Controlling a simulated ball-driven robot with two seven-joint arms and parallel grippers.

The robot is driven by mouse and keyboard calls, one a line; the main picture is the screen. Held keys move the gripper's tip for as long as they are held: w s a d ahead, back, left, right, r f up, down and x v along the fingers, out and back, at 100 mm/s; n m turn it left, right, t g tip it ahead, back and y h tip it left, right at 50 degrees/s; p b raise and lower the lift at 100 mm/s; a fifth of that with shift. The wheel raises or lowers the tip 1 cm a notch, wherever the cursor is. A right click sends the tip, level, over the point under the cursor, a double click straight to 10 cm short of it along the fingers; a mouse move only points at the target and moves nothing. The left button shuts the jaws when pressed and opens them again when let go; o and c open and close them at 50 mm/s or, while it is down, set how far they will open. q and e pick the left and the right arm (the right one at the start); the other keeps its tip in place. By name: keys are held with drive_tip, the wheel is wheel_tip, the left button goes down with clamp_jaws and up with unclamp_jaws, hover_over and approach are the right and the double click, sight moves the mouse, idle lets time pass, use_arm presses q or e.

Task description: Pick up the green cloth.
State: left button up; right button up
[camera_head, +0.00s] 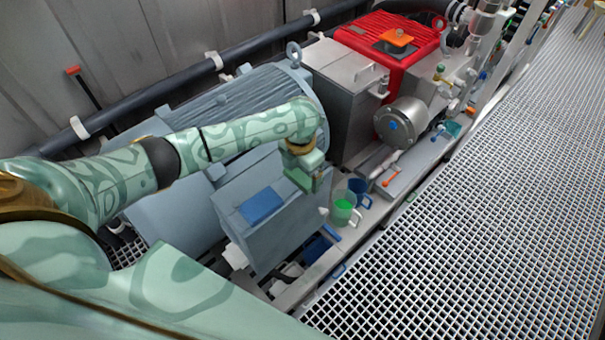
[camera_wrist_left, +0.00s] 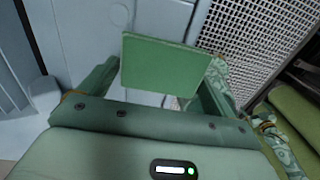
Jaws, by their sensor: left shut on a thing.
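The green cloth (camera_wrist_left: 165,66) is a flat, stiff-looking rectangle between the two fingers of my left gripper (camera_wrist_left: 158,82) in the left wrist view. The gripper is shut on it. In the head view my left gripper (camera_head: 309,180) is at the right end of the grey box, above its top edge. The cloth (camera_head: 298,180) shows there as a small green patch, partly hidden by the gripper. Whether the cloth is clear of the box top I cannot tell. My right gripper is not in view.
A blue cloth (camera_head: 261,206) lies on the grey box (camera_head: 285,224). A clear jug with green contents (camera_head: 343,208) and a blue jug (camera_head: 358,187) stand low to the right. A large grey motor (camera_head: 245,100) and red machine (camera_head: 385,42) stand behind. The grating walkway (camera_head: 480,200) is clear.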

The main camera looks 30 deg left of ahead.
sight(301, 174)
use_arm(q)
drive_tip(key=shift+r, duration=0.55)
wheel_tip(301, 174, up, 3)
drive_tip(key=shift+f+p, duration=0.2)
drive_tip(key=shift+p, duration=0.6)
drive_tip(key=s+d+r+p, duration=0.6)
drive_tip(key=s+d+r, duration=0.2)
drive_tip(key=s, duration=0.3)
drive_tip(key=shift+s+r, duration=0.25)
drive_tip(key=shift+r, duration=0.4)
